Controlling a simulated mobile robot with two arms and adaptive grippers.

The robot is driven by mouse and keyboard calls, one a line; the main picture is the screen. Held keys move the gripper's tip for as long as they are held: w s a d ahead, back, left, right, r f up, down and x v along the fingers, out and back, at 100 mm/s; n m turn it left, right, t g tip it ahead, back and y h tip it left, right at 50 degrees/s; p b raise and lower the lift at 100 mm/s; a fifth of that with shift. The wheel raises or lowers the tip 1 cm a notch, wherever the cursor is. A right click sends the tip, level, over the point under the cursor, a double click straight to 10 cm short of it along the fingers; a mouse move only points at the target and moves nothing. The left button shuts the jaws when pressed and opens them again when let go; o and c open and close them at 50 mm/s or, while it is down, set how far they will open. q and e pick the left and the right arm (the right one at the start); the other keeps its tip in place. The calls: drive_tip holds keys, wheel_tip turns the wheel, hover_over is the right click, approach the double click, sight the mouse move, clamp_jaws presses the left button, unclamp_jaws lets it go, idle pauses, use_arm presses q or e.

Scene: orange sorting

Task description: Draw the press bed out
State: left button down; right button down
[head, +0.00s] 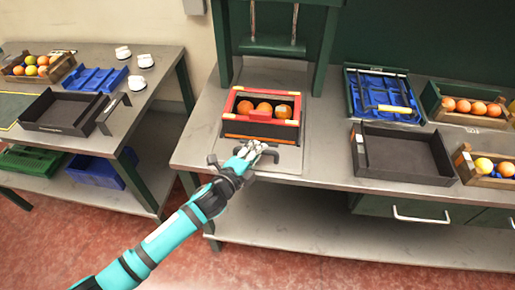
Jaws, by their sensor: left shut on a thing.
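The press bed (289,160) is a grey plate on the middle bench, with its front part out in front of the green press frame (226,45). A dark box with red and yellow edges (261,129), holding oranges, stands on the bed. My left gripper (257,151) is at the bed's front edge, just in front of the box. It is shut on the dark bed handle (213,160), which it partly hides. My right gripper is not in view.
The press plate (272,47) hangs above and behind the box. To the right are an empty black tray (365,175), a blue tool tray (350,95) and orange crates (463,119). A second table (150,100) stands left. The floor (170,230) in front is clear.

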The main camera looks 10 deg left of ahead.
use_arm(q)
drive_tip(key=shift+s+f, duration=0.2)
drive_tip(key=shift+f, duration=0.2)
drive_tip(key=c, duration=1.7)
unclamp_jaws()
drive_tip(key=shift+o, duration=0.7)
drive_tip(key=shift+s, duration=0.1)
drive_tip(key=shift+a+r, duration=0.1)
drive_tip(key=shift+r, duration=0.15)
drive_tip(key=v, duration=1.2)
